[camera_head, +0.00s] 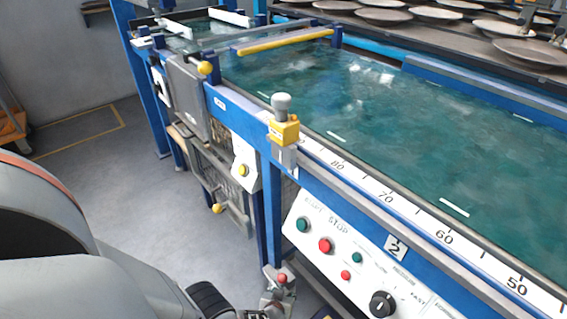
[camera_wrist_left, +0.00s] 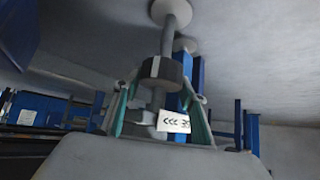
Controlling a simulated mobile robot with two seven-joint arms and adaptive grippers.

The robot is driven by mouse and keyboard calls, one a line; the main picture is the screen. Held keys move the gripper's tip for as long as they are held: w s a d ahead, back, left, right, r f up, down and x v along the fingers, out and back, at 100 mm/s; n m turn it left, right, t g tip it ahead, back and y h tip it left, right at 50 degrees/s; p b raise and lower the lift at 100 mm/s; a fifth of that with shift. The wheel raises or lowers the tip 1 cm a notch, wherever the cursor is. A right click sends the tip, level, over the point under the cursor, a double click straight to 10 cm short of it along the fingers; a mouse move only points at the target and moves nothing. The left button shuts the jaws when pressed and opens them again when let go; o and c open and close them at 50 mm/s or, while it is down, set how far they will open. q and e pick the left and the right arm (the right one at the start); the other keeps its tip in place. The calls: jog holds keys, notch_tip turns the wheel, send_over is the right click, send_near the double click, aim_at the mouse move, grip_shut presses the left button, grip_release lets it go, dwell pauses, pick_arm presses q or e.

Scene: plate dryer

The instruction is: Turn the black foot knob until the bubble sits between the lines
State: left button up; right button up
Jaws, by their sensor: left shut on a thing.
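The black foot knob (camera_wrist_left: 165,70) shows in the left wrist view, on a grey threaded-looking rod with a round pale foot pad (camera_wrist_left: 170,11) at the top of the picture. My left gripper (camera_wrist_left: 162,76) has its two fingers on either side of the knob and is shut on it. A white label with dark arrow marks (camera_wrist_left: 172,122) sits close by the rod, between the fingers. In the head view my left arm comes in at lower left and its end is cut off by the bottom edge. I cannot make out the bubble or its lines in either view.
A blue-framed machine with a green belt (camera_head: 350,130) fills the right of the head view. Its control panel (camera_head: 350,262) has buttons and a black dial (camera_head: 382,303). A yellow block with a grey knob (camera_head: 283,130) stands on the rail. Grey floor (camera_head: 90,145) is open at left.

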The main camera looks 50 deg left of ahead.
pick_arm(q)
jog(key=shift+s, duration=0.1)
jog(key=o, duration=1.1)
